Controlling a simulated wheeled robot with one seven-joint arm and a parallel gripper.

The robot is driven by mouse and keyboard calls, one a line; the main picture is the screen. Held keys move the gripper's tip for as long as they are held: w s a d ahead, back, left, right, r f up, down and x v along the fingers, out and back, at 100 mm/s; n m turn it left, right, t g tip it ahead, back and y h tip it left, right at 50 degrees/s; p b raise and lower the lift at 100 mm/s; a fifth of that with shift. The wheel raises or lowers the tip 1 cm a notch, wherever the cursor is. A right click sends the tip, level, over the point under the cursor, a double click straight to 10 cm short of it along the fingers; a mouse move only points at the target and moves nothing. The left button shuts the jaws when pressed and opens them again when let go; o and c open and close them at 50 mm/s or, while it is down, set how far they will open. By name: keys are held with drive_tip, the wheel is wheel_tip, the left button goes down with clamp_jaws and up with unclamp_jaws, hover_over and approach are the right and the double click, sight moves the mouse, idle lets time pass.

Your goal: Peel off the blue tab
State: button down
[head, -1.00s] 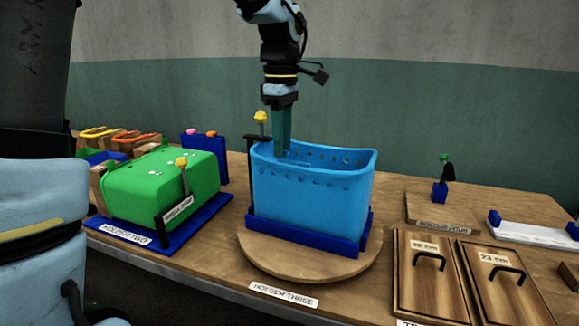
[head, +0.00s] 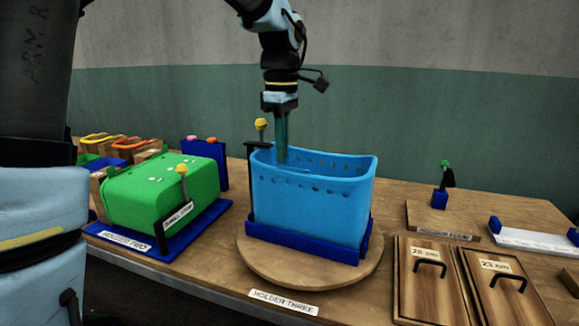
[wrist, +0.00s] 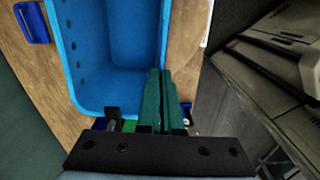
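A large blue basket (head: 312,205) with a perforated rim stands in a dark blue holder (head: 300,245) labelled HOLDER THREE. My gripper (head: 282,160) points down, its green fingertips at the basket's opening near the left end. In the wrist view, the fingers (wrist: 158,78) lie side by side with only a thin dark line between them, overlapping the basket's wall (wrist: 88,85). They look shut, and I see nothing clearly held between them. I cannot make out a separate blue tab on the basket. The fingers hide part of the rim.
A round wooden board (head: 262,262) lies under the holder. A yellow-topped post (head: 261,127) stands behind the basket's left end. A green bin (head: 160,190) sits in a blue holder at left. Wooden boards with black handles (head: 428,270) lie at front right.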

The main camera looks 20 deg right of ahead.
drive_tip(key=shift+r+p, duration=0.35)
drive_tip(key=shift+r, duration=0.15)
drive_tip(key=shift+r+p, duration=2.15)
drive_tip(key=shift+r, duration=0.4)
